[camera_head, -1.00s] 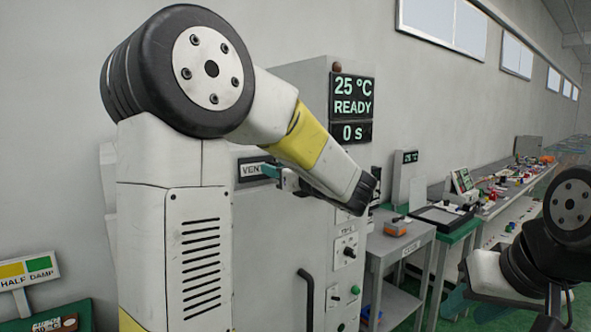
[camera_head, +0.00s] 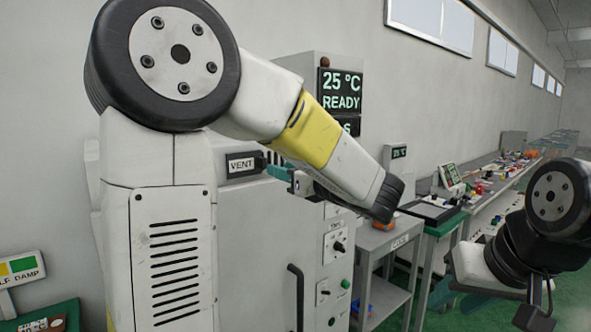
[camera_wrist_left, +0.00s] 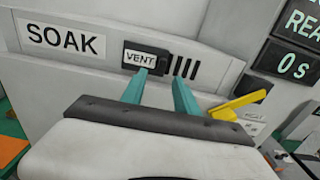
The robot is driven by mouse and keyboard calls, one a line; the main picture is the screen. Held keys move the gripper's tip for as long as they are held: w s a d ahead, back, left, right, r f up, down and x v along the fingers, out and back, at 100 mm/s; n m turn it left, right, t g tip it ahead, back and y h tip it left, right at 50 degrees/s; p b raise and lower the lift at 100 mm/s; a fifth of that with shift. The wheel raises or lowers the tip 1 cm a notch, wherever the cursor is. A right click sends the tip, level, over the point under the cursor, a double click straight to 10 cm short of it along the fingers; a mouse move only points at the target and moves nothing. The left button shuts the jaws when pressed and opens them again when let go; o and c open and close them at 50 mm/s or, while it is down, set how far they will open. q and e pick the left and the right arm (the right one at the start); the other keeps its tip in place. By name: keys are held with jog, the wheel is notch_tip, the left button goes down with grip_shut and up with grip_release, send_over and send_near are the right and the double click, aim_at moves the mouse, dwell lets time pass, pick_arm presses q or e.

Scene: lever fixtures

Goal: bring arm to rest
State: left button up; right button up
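My left gripper (camera_head: 279,172) is just in front of the grey cabinet, to the right of the VENT label (camera_head: 241,164). In the left wrist view its two teal fingers (camera_wrist_left: 160,88) stand apart with nothing between them. They point up at the black VENT block (camera_wrist_left: 147,58), the left tip overlapping its lower edge; I cannot tell whether they touch. My left arm (camera_head: 315,130) reaches across the cabinet front.
The grey cabinet (camera_head: 255,235) has a display (camera_head: 341,90) reading 25 °C READY and a dark door handle (camera_head: 296,295). A yellow lever (camera_wrist_left: 240,103) is right of my left fingers. A grey cart (camera_head: 375,255) and long bench (camera_head: 500,180) stand to the right.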

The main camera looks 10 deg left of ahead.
pick_arm(q)
jog(key=s+a+f+n+g+h, duration=0.3)
jog(key=s+a+f+n+g, duration=0.1)
jog(key=s+f+n, duration=0.25)
jog(key=s+a+f+n+g+h, duration=0.3)
jog(key=s+a+f+n+h, duration=0.15)
jog(key=s+f, duration=0.2)
jog(key=s+d+n+t+h, duration=0.1)
jog(key=s+d+n+h, duration=0.2)
jog(key=d+n, duration=0.3)
jog(key=s+d+f+n+t+h, duration=0.1)
jog(key=s+d+n+h, duration=0.3)
jog(key=d+n+h, duration=0.2)
jog(key=shift+n, duration=1)
jog(key=shift+s, duration=0.1)
dwell(0.6)
